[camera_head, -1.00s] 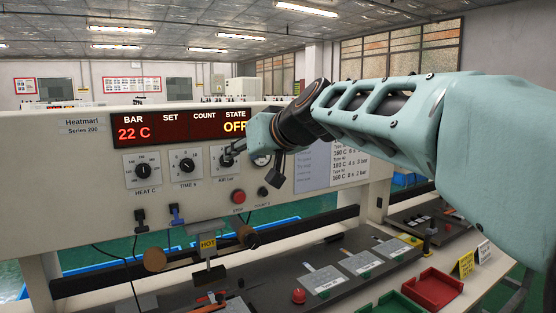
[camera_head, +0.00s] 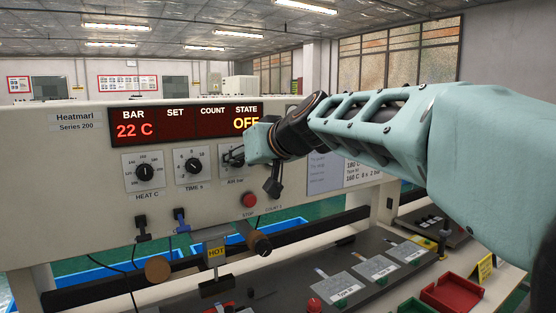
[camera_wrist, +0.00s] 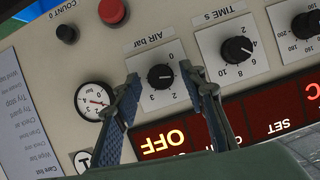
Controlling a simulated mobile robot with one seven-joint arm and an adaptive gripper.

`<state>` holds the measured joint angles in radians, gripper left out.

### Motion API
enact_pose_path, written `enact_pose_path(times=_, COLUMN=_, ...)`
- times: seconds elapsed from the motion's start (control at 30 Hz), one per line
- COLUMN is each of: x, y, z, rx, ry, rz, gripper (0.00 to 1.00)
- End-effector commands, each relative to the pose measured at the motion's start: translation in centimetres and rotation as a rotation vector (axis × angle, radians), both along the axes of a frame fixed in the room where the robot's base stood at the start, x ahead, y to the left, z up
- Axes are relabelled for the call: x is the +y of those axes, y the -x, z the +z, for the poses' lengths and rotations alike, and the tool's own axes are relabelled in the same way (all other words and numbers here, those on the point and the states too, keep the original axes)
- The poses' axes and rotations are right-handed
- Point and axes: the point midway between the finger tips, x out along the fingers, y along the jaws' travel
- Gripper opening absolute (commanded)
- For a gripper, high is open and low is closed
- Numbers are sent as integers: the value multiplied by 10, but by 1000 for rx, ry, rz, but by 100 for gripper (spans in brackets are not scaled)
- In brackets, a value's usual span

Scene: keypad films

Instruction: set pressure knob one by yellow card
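The pressure knob is the black AIR bar knob (camera_wrist: 160,76) on a white square plate, upright in its panel and shown upside down in the wrist view. In the head view the AIR plate (camera_head: 226,165) is partly covered by my gripper (camera_head: 246,150). In the wrist view my gripper (camera_wrist: 162,78) is open, with one finger on each side of the knob and clear space between fingers and knob. I cannot tell contact or depth. The yellow card (camera_head: 486,267) stands on the bench at the lower right; its writing is too small to read.
The TIME knob (camera_head: 194,166) and HEAT knob (camera_head: 145,172) sit to the left. The display (camera_head: 185,122) reads 22 C and OFF. A red tray (camera_head: 452,292) stands on the bench.

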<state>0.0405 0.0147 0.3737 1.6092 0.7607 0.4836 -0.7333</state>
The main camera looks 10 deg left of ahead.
Motion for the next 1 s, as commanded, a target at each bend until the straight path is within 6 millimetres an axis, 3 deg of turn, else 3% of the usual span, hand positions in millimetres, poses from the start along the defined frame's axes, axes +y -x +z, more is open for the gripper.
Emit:
enact_pose_path(times=0.37, x=0, y=0, z=-1, rx=1, ry=-1, rz=0, gripper=38)
enact_pose_path(times=0.7, x=0, y=0, z=-1, rx=1, ry=-1, rz=0, gripper=1)
enact_pose_path(times=1.0, x=-1, y=-1, z=-2, rx=16, ry=-22, rz=-2, gripper=0)
